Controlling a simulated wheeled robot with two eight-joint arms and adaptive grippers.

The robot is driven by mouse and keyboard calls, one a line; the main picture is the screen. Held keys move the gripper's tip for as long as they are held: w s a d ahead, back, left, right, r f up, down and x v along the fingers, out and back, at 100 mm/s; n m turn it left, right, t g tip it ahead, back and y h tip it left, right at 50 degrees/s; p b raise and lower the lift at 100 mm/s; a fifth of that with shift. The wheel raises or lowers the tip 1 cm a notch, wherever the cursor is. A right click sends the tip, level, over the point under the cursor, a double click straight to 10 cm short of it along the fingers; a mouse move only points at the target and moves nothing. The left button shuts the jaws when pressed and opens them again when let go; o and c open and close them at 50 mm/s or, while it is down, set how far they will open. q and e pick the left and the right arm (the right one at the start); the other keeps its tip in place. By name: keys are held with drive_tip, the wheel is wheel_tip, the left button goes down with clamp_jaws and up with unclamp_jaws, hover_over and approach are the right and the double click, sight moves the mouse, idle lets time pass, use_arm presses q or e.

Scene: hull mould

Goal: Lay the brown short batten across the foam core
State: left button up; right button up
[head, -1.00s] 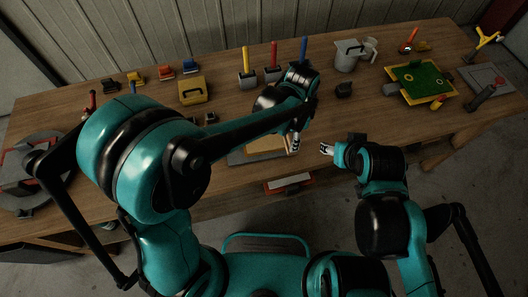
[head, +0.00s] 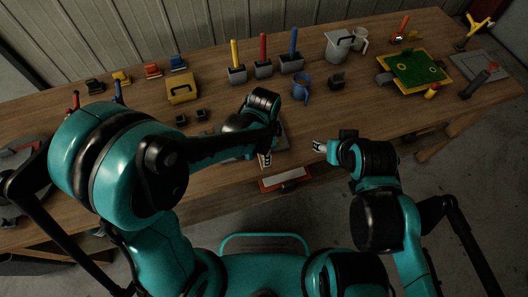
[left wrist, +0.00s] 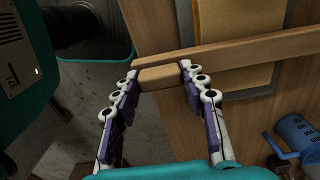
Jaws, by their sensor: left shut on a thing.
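My left gripper (head: 265,161) is over the front of the bench in the head view. In the left wrist view its fingers (left wrist: 158,76) are shut on the brown short batten (left wrist: 255,50), with a small brown block of it between the fingertips. The batten stretches right across the tan foam core (left wrist: 242,14). I cannot tell whether it touches the core. In the head view my forearm hides most of the core and the batten. My right gripper (head: 319,146) is near the bench's front edge, right of the left one; its finger gap is too small to judge.
A blue mug (head: 301,90) stands just behind the work spot. Block holders with yellow, red and blue handles (head: 263,68) and a yellow case (head: 181,87) stand further back. A green board (head: 415,72) lies right. A red-edged tray (head: 285,181) shows at the front.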

use_arm(q)
drive_tip(key=shift+f, duration=0.15)
drive_tip(key=o, duration=1.2)
drive_tip(key=shift+r, duration=0.25)
wheel_tip(320, 180, up, 12)
drive_tip(key=p, duration=0.4)
drive_tip(key=s+a+r+n+t, duration=0.1)
drive_tip(key=a+r+n+t, duration=0.1)
drive_tip(key=a+n, duration=0.3)
drive_tip(key=s+a+r+n+t, duration=0.2)
drive_tip(key=a+n, duration=0.3)
drive_tip(key=a, duration=0.2)
drive_tip(key=s+a+r+n+t, duration=0.2)
drive_tip(key=a+n+t, duration=0.1)
drive_tip(key=a+n, duration=0.2)
drive_tip(key=shift+s+a+r, duration=0.1)
drive_tip(key=shift+a, duration=0.3)
